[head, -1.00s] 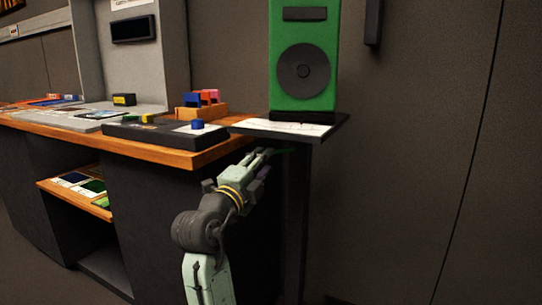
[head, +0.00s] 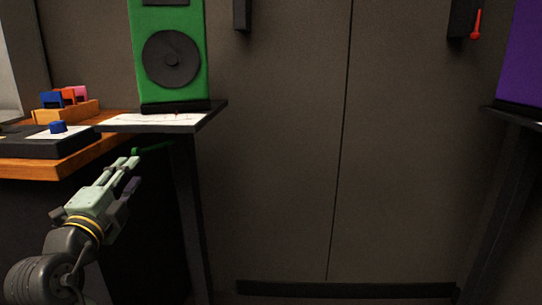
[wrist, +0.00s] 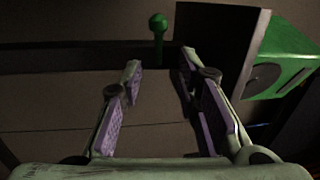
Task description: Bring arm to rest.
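My arm reaches up from the lower left in the head view, and my gripper (head: 135,170) is below the front of the green speaker's stand. In the wrist view my gripper (wrist: 160,64) is open, with its two purple-padded fingers apart and nothing between them. A green rod with a round knob (wrist: 158,24) shows just beyond the fingertips. In the head view this green rod (head: 154,147) is close by the upper fingertip; I cannot tell whether they touch.
The green speaker (head: 171,55) stands on a dark stand (head: 206,119). A wooden desk (head: 68,165) with a black panel (head: 45,148) and blue knob (head: 58,127) is at left. A purple box (head: 525,55) is at far right. The floor ahead between the stands looks clear.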

